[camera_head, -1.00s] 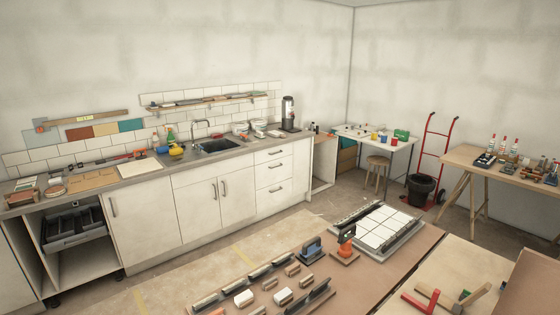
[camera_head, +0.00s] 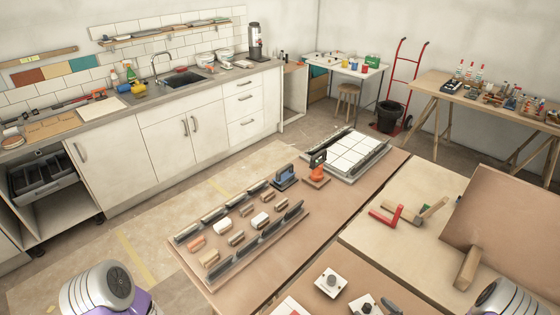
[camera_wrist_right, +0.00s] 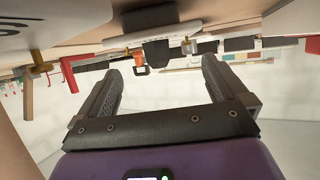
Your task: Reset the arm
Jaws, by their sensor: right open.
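My right gripper (camera_wrist_right: 158,82) shows in the right wrist view with its two dark fingers spread apart and nothing between them. That view looks upside down, with the table's things along its top edge and pale wall beyond. In the head view, rounded grey and purple parts of my arms show at the bottom left and bottom right corners. My left gripper does not show. Neither gripper's fingers can be made out in the head view.
The brown workbench (camera_head: 335,222) holds a rack of small blocks (camera_head: 240,232), a white tile tray (camera_head: 352,152), and blue (camera_head: 285,177) and orange (camera_head: 317,172) tools. A red square (camera_head: 386,217) lies on the pale bench beside a tilted brown board (camera_head: 505,225). Floor (camera_head: 150,240) shows before the counter.

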